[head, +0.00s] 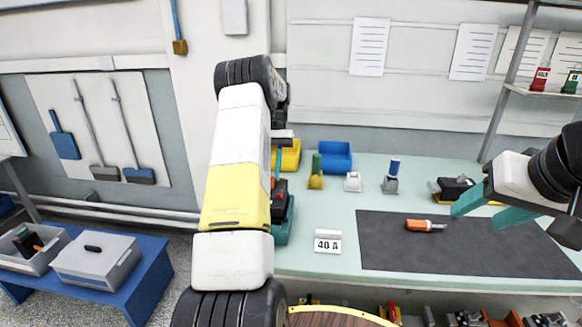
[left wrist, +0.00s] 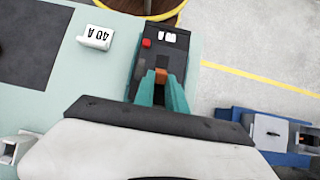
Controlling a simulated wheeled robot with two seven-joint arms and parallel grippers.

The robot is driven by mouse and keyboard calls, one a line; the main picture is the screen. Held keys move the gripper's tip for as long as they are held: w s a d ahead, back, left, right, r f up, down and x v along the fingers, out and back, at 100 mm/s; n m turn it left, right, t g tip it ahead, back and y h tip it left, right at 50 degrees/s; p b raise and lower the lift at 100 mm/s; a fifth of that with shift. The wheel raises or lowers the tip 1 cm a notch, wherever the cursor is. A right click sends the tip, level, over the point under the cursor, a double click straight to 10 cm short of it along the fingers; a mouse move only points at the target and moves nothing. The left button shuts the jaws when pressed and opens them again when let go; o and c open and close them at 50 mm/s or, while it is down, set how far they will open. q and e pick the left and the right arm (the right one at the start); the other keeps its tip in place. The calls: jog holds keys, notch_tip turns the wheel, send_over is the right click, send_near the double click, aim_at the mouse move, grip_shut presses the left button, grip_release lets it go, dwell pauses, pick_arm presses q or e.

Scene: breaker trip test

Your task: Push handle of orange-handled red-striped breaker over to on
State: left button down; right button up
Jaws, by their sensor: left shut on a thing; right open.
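In the left wrist view, a dark breaker unit (left wrist: 166,50) with a red button and white parts stands at the bench edge. Its orange handle (left wrist: 161,76) sits between the teal fingers of my left gripper (left wrist: 160,92), which is shut on it. No red stripe can be made out. In the head view, my left arm hides much of this unit; a dark part with red (head: 281,190) shows in a teal holder (head: 285,226). My left gripper (head: 278,172) is above it, mostly hidden. My right gripper (head: 492,210) is open and empty over the bench's right side.
A "40 A" sign (head: 328,242) stands right of the unit. An orange screwdriver (head: 425,225) lies on the dark mat (head: 450,255). Behind are a yellow bin (head: 290,158), a blue bin (head: 336,156) and small stands. A black device (head: 455,188) is near my right gripper.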

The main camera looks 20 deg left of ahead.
pick_arm(q)
jog(key=shift+w, duration=0.1)
jog(key=shift+f, duration=0.1)
dwell(0.4)
jog(key=c, duration=1.4)
grip_release()
jog(key=shift+o, duration=0.2)
